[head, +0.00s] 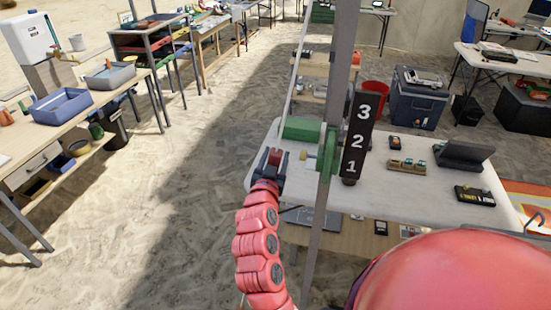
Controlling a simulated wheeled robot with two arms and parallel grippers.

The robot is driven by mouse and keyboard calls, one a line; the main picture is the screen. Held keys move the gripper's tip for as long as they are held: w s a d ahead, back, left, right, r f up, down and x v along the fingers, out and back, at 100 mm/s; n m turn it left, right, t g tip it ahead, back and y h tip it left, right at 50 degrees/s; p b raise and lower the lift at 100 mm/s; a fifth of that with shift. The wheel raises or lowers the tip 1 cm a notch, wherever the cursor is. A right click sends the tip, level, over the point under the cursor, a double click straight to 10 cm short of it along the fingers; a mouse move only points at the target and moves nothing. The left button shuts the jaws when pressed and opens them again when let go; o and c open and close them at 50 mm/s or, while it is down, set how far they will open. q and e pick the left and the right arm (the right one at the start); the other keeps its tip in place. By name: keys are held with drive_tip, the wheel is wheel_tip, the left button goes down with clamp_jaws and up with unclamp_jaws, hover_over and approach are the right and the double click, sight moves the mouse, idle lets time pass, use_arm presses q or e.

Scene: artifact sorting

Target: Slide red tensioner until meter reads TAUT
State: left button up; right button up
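My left gripper (272,164), on the red jointed arm, is at the left edge of the white table. Its dark fingers flank a small red block (275,156), which looks like the red tensioner. It is too small to tell whether the fingers press on it. No meter reading TAUT can be made out. My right gripper is not in view.
A black board (357,137) marked 3, 2, 1 stands right of the post. Small devices, including a black box (474,195), and an open dark case (463,155) are on the table's right.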

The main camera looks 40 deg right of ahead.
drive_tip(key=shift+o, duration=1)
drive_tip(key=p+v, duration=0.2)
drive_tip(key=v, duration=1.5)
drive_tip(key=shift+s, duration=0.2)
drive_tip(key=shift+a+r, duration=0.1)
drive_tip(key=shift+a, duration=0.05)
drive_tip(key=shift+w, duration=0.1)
